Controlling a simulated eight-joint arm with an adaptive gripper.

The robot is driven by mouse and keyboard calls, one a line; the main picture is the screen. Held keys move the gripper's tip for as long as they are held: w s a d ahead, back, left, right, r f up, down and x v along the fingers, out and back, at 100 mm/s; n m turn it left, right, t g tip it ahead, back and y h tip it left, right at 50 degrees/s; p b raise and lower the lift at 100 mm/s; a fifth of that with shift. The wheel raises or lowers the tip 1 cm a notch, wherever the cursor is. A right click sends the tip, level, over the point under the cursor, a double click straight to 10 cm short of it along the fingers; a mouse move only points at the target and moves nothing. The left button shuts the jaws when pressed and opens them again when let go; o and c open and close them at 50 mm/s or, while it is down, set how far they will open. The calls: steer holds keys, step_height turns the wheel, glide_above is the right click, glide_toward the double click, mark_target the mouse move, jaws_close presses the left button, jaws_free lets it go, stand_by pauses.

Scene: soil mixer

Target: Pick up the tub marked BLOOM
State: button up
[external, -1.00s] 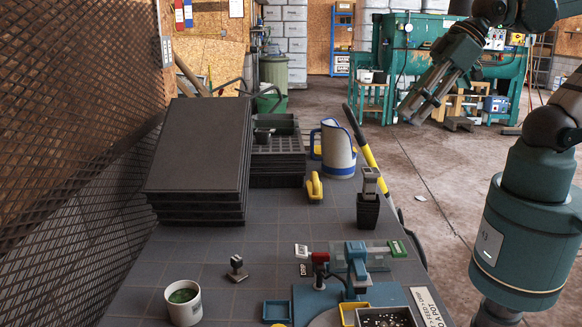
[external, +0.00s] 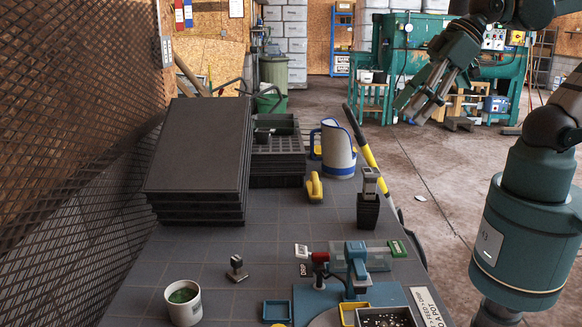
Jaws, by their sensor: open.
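No label reading BLOOM can be read in the external view. A white tub (external: 183,306) with green contents stands at the front left of the bench; no such marking is legible on it. Small trays stand by the blue fixture at the front: a blue one (external: 277,311) and a yellow one (external: 350,317). I cannot tell whether any of these is the BLOOM tub. My gripper (external: 416,111) is open and empty at the upper right, in the air well away from the white tub, pointing down and left.
Stacked black trays (external: 200,155) fill the back left of the bench (external: 190,262). A white-and-blue jug (external: 338,150), a yellow-handled tool (external: 314,187) and a black pot (external: 368,210) stand mid-bench. A small stamp (external: 237,267) is near the white tub, with bare bench around it.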

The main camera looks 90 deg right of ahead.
steer(key=w+a+r+n+g, duration=0.1)
steer(key=w+a+r+n, duration=0.1)
steer(key=w, duration=0.5)
steer(key=w+a+r+n+g, duration=0.1)
steer(key=w+a+r+n, duration=0.1)
steer(key=w, duration=0.6)
steer(key=n+g, duration=0.5)
steer(key=n, duration=0.8)
glide_above(185, 304)
steer(key=w+d, duration=0.1)
steer(key=d, duration=0.3)
step_height(185, 304, down, 32)
steer(key=shift+w+r, duration=0.15)
steer(key=shift+a, duration=0.1)
steer(key=shift+f, duration=1.3)
